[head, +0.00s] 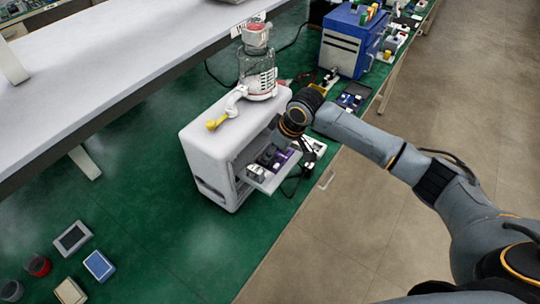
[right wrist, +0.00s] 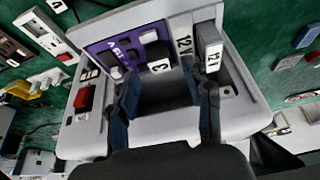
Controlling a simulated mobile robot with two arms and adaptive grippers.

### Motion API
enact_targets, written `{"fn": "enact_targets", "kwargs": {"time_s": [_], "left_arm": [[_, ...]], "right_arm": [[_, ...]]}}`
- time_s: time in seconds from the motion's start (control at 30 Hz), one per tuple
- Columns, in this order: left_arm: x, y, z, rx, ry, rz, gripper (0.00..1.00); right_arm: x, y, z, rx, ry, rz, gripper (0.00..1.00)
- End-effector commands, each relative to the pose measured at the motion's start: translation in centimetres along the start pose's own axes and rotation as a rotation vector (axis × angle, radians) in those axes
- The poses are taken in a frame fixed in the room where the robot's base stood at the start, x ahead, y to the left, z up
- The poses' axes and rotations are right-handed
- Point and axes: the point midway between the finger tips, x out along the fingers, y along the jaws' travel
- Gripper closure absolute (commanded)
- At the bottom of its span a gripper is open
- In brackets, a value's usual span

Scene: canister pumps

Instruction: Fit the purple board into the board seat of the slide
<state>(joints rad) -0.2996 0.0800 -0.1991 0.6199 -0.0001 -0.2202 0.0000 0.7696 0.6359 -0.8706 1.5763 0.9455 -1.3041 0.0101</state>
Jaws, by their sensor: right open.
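The purple board (right wrist: 124,47) lies in the pulled-out slide (right wrist: 232,118), with white and dark blocks on its face. It also shows in the head view as a small purple patch (head: 283,159) on the slide (head: 270,184) of the white machine. I cannot tell if it sits fully down. My right gripper (right wrist: 165,82) is open over the slide, its fingers apart with a dark recess between them. The board is just beyond the fingertips, and nothing is held. In the head view, my right wrist hides part of the slide. My left gripper is not in view.
The white machine (head: 212,165) carries a glass canister (head: 258,70). A blue case (head: 350,42) stands behind.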

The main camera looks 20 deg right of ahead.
Motion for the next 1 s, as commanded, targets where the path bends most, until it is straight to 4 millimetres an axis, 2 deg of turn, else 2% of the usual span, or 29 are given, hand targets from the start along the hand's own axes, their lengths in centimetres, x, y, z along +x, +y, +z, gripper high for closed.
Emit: {"fn": "enact_targets", "kwargs": {"time_s": [0.3, 0.43, 0.6, 1.0], "left_arm": [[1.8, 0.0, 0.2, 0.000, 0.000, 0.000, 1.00], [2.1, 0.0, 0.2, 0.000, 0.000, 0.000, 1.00], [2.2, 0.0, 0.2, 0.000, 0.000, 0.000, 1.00], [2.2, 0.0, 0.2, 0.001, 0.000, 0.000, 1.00]], "right_arm": [[-6.6, 0.1, 0.0, -0.002, 0.004, 0.003, 0.50], [-8.3, 0.0, 0.0, -0.001, 0.001, 0.001, 0.50], [-9.2, 0.0, 0.0, 0.000, 0.000, 0.000, 0.50], [-9.3, 0.0, 0.0, 0.000, 0.000, -0.001, 0.50]]}}
